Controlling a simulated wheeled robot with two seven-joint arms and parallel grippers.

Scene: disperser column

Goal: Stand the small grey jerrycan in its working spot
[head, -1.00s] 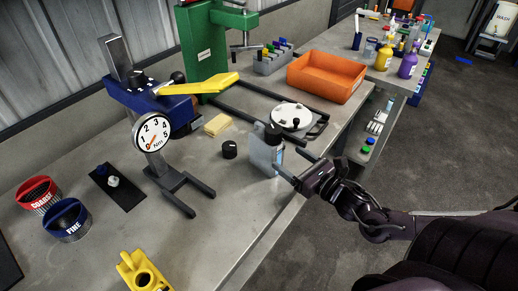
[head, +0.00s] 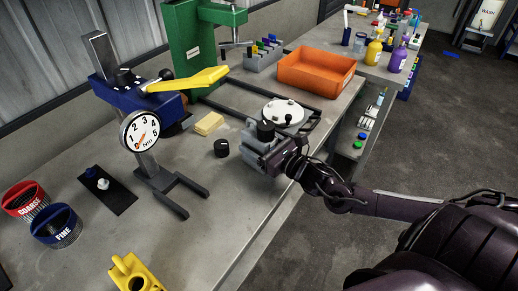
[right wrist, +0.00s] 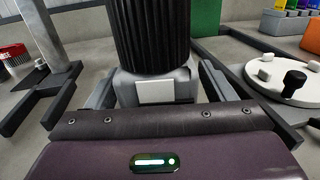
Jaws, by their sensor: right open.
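The small grey jerrycan (head: 262,140) with a black cap stands upright on the bench near its front edge. My right gripper (head: 266,150) is at it, open, and hides much of its body in the head view. In the right wrist view the jerrycan's grey shoulder (right wrist: 185,82) and large ribbed black cap sit between my two spread fingers. A gap seems to show on each side; contact cannot be made out. My left gripper is not in view. Which place is the working spot cannot be told from the frames.
A round white plate (head: 284,112) in a dark frame stands right behind the jerrycan. An orange tray (head: 318,75) is farther back.

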